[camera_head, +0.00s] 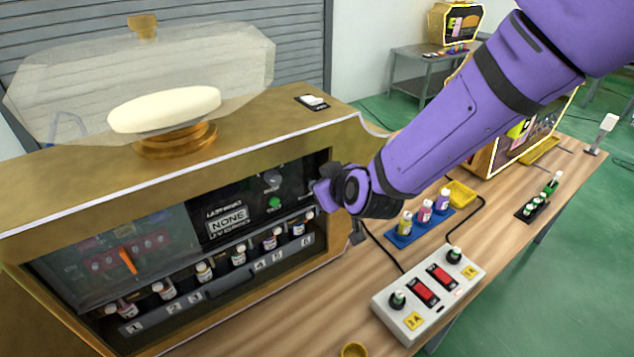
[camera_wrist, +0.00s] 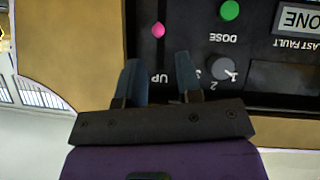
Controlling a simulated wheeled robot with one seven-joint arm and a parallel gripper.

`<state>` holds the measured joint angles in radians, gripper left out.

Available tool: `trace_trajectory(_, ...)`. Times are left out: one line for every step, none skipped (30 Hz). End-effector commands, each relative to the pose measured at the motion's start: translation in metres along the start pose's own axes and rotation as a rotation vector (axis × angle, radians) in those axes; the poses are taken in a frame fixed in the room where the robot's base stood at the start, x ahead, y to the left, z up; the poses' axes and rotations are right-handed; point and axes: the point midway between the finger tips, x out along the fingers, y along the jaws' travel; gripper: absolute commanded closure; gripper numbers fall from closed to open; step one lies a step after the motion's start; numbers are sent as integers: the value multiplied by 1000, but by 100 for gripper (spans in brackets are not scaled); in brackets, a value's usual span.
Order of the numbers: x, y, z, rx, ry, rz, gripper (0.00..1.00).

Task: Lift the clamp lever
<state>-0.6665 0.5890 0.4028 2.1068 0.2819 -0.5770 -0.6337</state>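In the wrist view, which is upside down, a small pink knob (camera_wrist: 158,29) sits on the machine's black front panel (camera_wrist: 185,45) beside the label "UP". It may be the end of the clamp lever; no lever shaft shows clearly. My gripper (camera_wrist: 158,68) is open, its two dark fingers apart with nothing seen between them. The knob appears beyond the gap between the fingertips, apart from them. In the head view my gripper (camera_head: 325,193) is at the right end of the panel and hides that part, so the pink knob does not show there.
The brass machine (camera_head: 345,140) holds a row of numbered bottles below the panel. A grey dose dial (camera_wrist: 222,68) and a green button (camera_wrist: 230,10) are close to the fingers. A control box (camera_head: 428,297) and a blue bottle tray (camera_head: 407,237) stand on the wooden table.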

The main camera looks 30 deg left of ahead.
Motion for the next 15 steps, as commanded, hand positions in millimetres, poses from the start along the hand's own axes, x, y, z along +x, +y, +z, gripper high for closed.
trace_trajectory(-9,0,-1,-1,1,1,67)
trace_trajectory(-14,0,0,0,0,1,67)
trace_trajectory(-19,1,0,0,1,1,67)
trace_trajectory(-23,1,0,0,1,1,67)
trace_trajectory(-26,0,0,0,0,1,67)
trace_trajectory(-30,1,0,0,0,1,67)
trace_trajectory(-33,1,0,0,0,1,67)
trace_trajectory(-35,1,0,1,0,1,67)
trace_trajectory(-37,0,0,1,-1,1,67)
trace_trajectory(-39,0,0,1,-1,1,67)
trace_trajectory(-40,0,0,2,-1,1,67)
trace_trajectory(-40,0,0,2,-1,1,67)
trace_trajectory(-41,0,0,2,-1,1,67)
trace_trajectory(-41,0,0,2,-1,1,67)
trace_trajectory(-41,0,0,2,-1,0,67)
